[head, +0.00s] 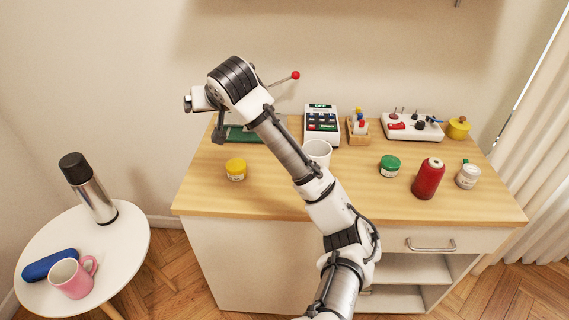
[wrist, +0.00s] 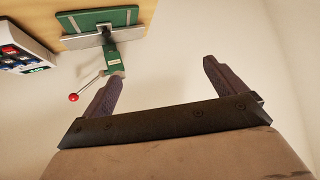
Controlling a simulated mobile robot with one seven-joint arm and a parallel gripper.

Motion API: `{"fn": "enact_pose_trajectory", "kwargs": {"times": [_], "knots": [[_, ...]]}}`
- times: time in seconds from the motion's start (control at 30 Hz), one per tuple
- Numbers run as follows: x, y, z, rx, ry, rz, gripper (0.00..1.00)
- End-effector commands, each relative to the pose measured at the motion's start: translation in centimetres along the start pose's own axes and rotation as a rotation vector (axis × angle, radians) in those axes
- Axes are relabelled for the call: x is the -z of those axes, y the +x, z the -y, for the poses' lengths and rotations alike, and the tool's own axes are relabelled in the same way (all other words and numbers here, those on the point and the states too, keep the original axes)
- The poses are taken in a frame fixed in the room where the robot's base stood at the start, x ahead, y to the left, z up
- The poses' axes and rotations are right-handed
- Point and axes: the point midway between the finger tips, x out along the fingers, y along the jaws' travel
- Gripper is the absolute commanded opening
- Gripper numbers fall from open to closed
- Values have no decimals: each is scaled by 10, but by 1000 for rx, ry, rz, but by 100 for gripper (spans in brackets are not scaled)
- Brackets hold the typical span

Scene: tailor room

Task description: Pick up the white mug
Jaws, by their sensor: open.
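A white mug (head: 318,152) stands on the wooden-topped cabinet (head: 270,200), just right of my arm, near the middle. My arm link covers part of it, and its handle is not visible. The mug is not in the wrist view. My gripper (wrist: 162,70) is open and empty in the wrist view, its two dark fingers spread apart. In the head view my arm reaches up and left over the cabinet, with its end well above the top and away from the mug.
A green press (wrist: 112,52) with a red-ball lever (head: 295,75) stands behind my arm. A keypad device (head: 321,125), yellow jar (head: 236,169), green-lidded jar (head: 390,166) and red bottle (head: 428,179) surround the mug. A pink mug (head: 72,278) is on the round table (head: 120,245).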

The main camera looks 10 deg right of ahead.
Motion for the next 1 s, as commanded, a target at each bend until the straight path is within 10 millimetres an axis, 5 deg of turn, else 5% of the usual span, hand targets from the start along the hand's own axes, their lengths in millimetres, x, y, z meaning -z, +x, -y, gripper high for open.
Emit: {"fn": "enact_pose_trajectory", "kwargs": {"times": [0.03,0.1,0.2,0.3,0.47,1.0], "knots": [[-11,-9,-51,-95,63,84,96],[-31,-24,-105,-204,149,200,96],[-57,-50,-163,-323,253,329,96],[-75,-72,-197,-399,324,415,96],[-91,-82,-218,-444,372,470,96],[-130,-19,-244,-445,370,470,96]]}}
